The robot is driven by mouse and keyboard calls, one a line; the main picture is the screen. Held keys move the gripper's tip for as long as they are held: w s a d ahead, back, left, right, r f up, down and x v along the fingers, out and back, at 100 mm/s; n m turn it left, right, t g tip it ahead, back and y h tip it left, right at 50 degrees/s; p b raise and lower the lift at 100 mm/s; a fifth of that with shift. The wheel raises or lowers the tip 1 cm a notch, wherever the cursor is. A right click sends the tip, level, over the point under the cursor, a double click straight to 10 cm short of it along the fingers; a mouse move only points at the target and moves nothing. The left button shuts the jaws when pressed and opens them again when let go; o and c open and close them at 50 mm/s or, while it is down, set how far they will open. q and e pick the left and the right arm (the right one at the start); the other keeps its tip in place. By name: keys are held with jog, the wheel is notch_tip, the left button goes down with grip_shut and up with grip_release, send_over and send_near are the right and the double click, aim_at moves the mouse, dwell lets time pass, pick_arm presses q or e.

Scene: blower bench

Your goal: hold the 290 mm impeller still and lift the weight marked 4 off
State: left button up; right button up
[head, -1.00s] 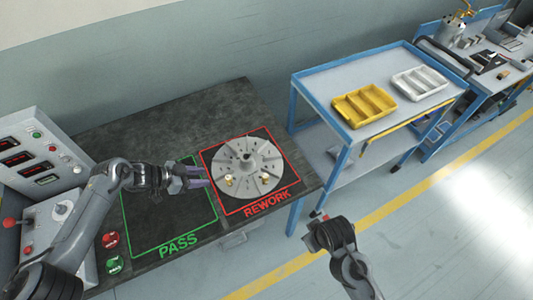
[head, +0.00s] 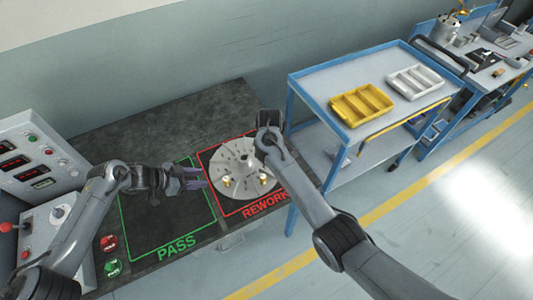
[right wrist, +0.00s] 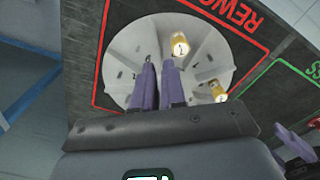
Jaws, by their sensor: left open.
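The impeller (head: 232,160), a grey bladed disc with a central hub, lies flat inside the red REWORK outline. Two brass weights stand on it, a left one (head: 227,181) and a right one (head: 263,180) in the head view. In the right wrist view they show as a nearer-centre weight (right wrist: 178,43) and a lower one (right wrist: 218,92); their marks are too small to read surely. My left gripper (head: 198,180) is open beside the impeller's left rim. My right gripper (right wrist: 158,68) is over the impeller, its purple fingers close together, with no weight visible between them.
The green PASS outline (head: 150,245) is empty. A control panel (head: 35,160) stands at the left. A blue cart (head: 350,75) to the right holds a yellow tray (head: 345,113) and a white tray (head: 400,87). My right forearm covers the impeller's right part in the head view.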

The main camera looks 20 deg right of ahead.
jog(key=shift+w+a+f, duration=0.1)
jog(key=shift+w+f, duration=0.1)
jog(key=shift+f, duration=1.35)
jog(key=shift+w+f, duration=0.15)
jog(key=shift+f, duration=1.45)
jog(key=shift+w+a+f, duration=0.1)
jog(key=shift+w+f, duration=0.1)
jog(key=shift+f, duration=1.35)
grip_shut()
jog(key=shift+d, duration=0.1)
pick_arm(q)
jog(key=shift+c, duration=0.2)
pick_arm(e)
jog(key=shift+s+f, duration=0.1)
jog(key=shift+f, duration=0.1)
pick_arm(q)
jog(key=shift+d, duration=0.1)
